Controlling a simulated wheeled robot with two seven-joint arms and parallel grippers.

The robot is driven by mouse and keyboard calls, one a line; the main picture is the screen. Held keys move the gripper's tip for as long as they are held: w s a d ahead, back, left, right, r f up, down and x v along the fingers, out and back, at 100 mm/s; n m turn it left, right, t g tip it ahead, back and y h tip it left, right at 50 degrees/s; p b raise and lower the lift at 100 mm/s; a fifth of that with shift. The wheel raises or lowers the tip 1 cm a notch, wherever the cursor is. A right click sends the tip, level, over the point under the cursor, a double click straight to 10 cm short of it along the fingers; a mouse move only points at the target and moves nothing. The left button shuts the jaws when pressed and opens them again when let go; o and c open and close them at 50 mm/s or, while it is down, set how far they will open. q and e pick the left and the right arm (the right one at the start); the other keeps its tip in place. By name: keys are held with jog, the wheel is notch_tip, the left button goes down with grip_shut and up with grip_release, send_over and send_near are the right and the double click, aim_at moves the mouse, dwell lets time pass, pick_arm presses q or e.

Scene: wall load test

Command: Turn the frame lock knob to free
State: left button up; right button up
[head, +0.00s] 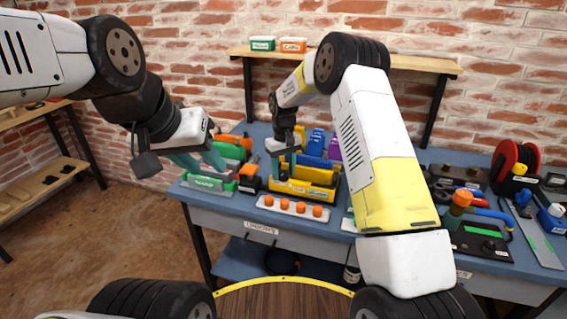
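Several orange knobs stand in a row on a white strip (293,208) at the table's front edge. A larger orange knob (462,198) stands on a black panel (480,241) at the right. No label that I can read says which is the frame lock knob. My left gripper (197,160) is over the left end of the table, its teal fingers spread, near a green-and-grey fixture (208,184). My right gripper (284,168) points down at a yellow tray (303,190), left of its middle. Its fingers look apart; contact is unclear.
The blue table (215,207) is crowded with fixtures. A red reel (516,162) stands at the far right. A shelf (400,64) on the brick wall holds a green box (262,43) and an orange box (293,45). My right arm hides the table's middle.

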aim_at(283, 173)
jog(key=shift+o, duration=0.7)
jog(key=shift+r, duration=3.9)
